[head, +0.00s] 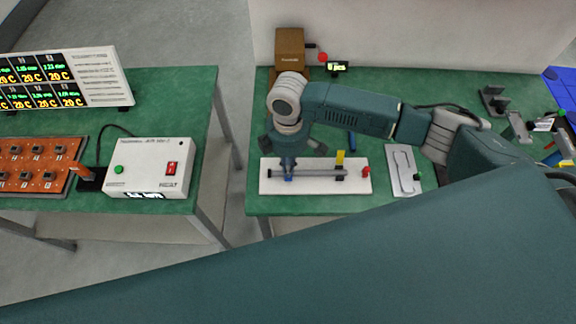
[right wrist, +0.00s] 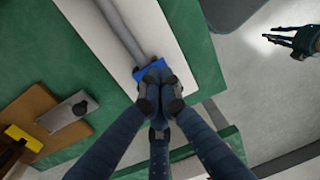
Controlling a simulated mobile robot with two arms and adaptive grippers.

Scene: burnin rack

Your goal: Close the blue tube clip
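A grey tube (head: 315,173) lies along a white board (head: 272,187) on the right-hand green table. The blue tube clip (head: 288,177) sits near the tube's left end and is partly covered by my right gripper (head: 288,166). In the right wrist view the clip (right wrist: 149,70) shows just beyond the fingertips (right wrist: 157,78), which are together and at or very near it. I cannot tell whether they touch it or whether the clip is closed. A dark gripper, apparently my left (right wrist: 290,38), shows at the upper right of the right wrist view; its opening is unclear.
A yellow clip (head: 340,157) stands up on the tube's right part, with a red piece (head: 366,171) at the board's end. A light plate (head: 403,170) lies right of the board. A brown device (head: 289,48) stands behind. A white control box (head: 150,167) is on the left table.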

